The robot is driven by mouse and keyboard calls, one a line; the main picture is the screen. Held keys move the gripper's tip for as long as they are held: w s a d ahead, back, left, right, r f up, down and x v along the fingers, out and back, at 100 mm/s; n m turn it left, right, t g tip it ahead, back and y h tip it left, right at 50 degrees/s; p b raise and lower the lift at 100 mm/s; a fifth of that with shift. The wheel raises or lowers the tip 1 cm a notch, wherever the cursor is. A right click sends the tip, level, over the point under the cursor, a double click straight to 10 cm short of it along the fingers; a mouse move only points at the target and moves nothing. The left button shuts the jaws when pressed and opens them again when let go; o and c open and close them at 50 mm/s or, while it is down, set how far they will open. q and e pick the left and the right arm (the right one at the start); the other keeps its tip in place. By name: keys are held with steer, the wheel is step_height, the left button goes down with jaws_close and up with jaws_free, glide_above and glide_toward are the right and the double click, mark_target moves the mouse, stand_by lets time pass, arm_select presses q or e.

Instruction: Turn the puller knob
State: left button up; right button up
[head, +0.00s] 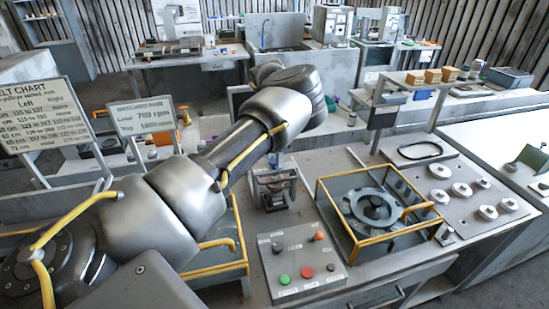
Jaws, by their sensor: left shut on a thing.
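My left arm reaches in from the left and arches over the bench. Its gripper (276,162) points down behind the forearm, mostly hidden by it. It is shut at the top of a small dark puller fixture (274,191) on the grey bench. The knob itself is too small and too covered to make out; how far it is turned cannot be seen. My right gripper is not in view.
A yellow-framed open box with a round blower housing (370,207) stands right of the puller. A control panel (303,262) with green and red buttons lies in front. Several metal discs (462,189) sit at the right. Two signs (142,117) stand at the left.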

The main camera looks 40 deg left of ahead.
arm_select(q)
steer(key=m, duration=0.2)
steer(key=shift+m, duration=0.3)
steer(key=m, duration=0.3)
steer(key=shift+r+m+p, duration=0.1)
steer(key=shift+m+p, duration=0.2)
steer(key=shift+p, duration=0.1)
steer(key=m+p, duration=0.2)
steer(key=m, duration=0.2)
steer(key=shift+m, duration=0.3)
steer(key=m+p, duration=0.3)
steer(key=m, duration=0.1)
steer(key=m+p, duration=0.1)
steer(key=m, duration=0.1)
steer(key=shift+m, duration=1.5)
steer(key=o, duration=1)
